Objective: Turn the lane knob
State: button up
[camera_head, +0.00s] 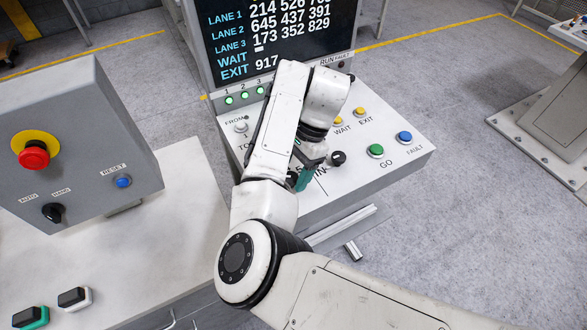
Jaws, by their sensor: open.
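My arm reaches over a white control panel (408,165) below a dark display. My gripper (304,178) points down at the panel, just left of a black knob (338,158). One teal fingertip shows; the rest of the jaws is hidden behind my wrist. The gripper looks empty, and I cannot tell whether it touches the panel. A small silver knob (240,125) sits at the left, below the word FROM. My arm covers the panel middle and part of its lettering, so I cannot read which knob is marked lane.
The display (225,50) lists three lanes, WAIT and EXIT. Yellow buttons (360,112), a green button (376,150) and a blue button (404,137) sit right of my gripper. A grey box (85,130) with a red emergency stop (33,153) stands left.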

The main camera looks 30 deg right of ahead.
jog(key=shift+r, duration=0.1)
jog(key=v, duration=1)
jog(key=shift+d+r, duration=0.2)
jog(key=shift+r, duration=0.05)
jog(key=s+d+f+n+t+h, duration=0.2)
jog(key=s+d+n+h, duration=0.15)
jog(key=d, duration=0.65)
jog(key=s+d+f+n+t+h, duration=0.2)
jog(key=s+d+h, duration=0.3)
jog(key=d, duration=0.5)
jog(key=s+a+f+n+t+y, duration=0.1)
jog(key=s+a+f+n, duration=0.25)
jog(key=a, duration=0.25)
jog(key=s+a+f+n+y, duration=0.1)
jog(key=s+a+f+n, duration=0.25)
jog(key=a, duration=0.25)
jog(key=s+a+f+n+t+y, duration=0.1)
jog(key=s+a+f+n+y, duration=0.1)
jog(key=s+a+f+n, duration=0.3)
jog(key=s+f+m+g+b, duration=0.2)
jog(key=s+f+g+b, duration=0.2)
jog(key=s+f, duration=0.6)
jog(key=shift+a+b, duration=0.3)
jog(key=shift+b, duration=0.45)
